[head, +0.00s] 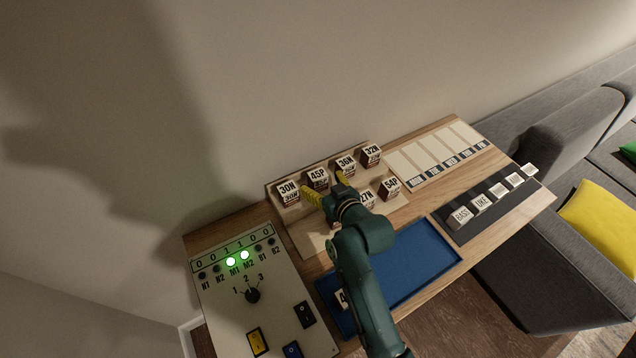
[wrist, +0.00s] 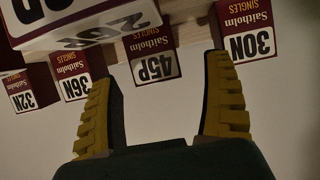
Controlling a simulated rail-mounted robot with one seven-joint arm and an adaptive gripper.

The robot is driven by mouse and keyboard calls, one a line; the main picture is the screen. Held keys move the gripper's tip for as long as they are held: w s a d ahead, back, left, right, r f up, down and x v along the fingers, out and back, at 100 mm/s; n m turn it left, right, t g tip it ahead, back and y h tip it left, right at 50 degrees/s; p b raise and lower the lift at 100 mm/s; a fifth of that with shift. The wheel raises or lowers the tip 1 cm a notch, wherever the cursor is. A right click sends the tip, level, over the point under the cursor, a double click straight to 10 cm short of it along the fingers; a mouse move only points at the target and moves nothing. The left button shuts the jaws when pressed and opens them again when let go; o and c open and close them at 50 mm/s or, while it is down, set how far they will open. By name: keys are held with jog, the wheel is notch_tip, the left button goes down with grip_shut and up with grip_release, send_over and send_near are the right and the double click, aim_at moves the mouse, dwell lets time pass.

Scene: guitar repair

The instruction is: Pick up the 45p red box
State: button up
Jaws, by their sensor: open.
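The 45P box (head: 318,178) is red with a white label and stands in the back row of the wooden stand, between the 30N and 36N boxes. It also shows upside down in the wrist view (wrist: 151,58), between my finger lines and beyond the tips. My gripper (head: 327,188) has yellow ridged fingers spread apart, just in front of the 45P box. In the wrist view my gripper (wrist: 160,75) is open, with nothing seen between its fingers. Whether a finger touches any box I cannot tell.
The 30N box (head: 289,192) and 36N box (head: 345,166) stand close on either side. The 32N box (head: 371,155) and 54P box (head: 390,188) are to the right. In the wrist view a large labelled box (wrist: 80,25) is very near. The blue tray (head: 425,262) lies in front.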

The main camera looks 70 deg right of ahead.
aim_at(321, 181)
jog(key=x, duration=0.3)
jog(key=shift+w+d+b, duration=0.2)
jog(key=shift+d+b, duration=0.15)
jog(key=shift+b, duration=0.05)
jog(key=c, duration=1.4)
jog(key=shift+o, duration=0.2)
